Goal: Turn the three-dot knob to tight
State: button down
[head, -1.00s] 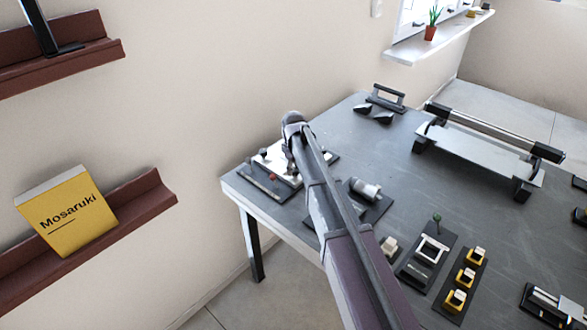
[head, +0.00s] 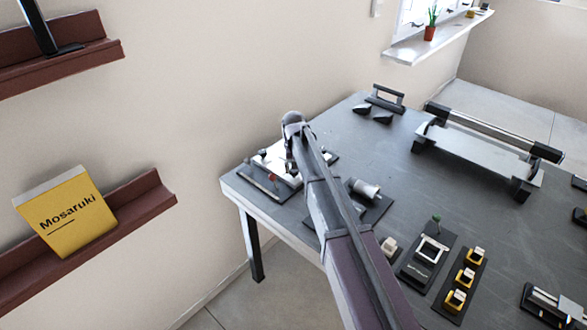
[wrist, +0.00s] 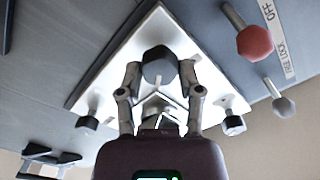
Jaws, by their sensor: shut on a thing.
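My gripper (wrist: 160,74) has its two fingers on either side of a dark faceted knob (wrist: 158,66) and is shut on it. The knob stands on a white plate (wrist: 110,86), turned as a diamond in the wrist view. Dark smaller knobs or posts stand near the plate's left corner (wrist: 87,122) and right side (wrist: 234,125). No dots or tight mark are legible, so I cannot tell the knob's marking or angle. In the head view, the white plate (head: 272,160) is at the table's left corner, and my arm hides the gripper and knob.
A red knob (wrist: 254,42) and a grey knob (wrist: 283,106) stand close to the plate, beside a strip (wrist: 275,30) reading OFF and LOCK. The grey table (head: 400,165) holds a cylinder fixture (head: 365,189), several yellow-based switches (head: 465,276) and a roller device (head: 480,155).

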jog(key=shift+m, duration=0.5)
jog(key=shift+c, duration=1.3)
grip_release()
jog(key=shift+n, duration=0.5)
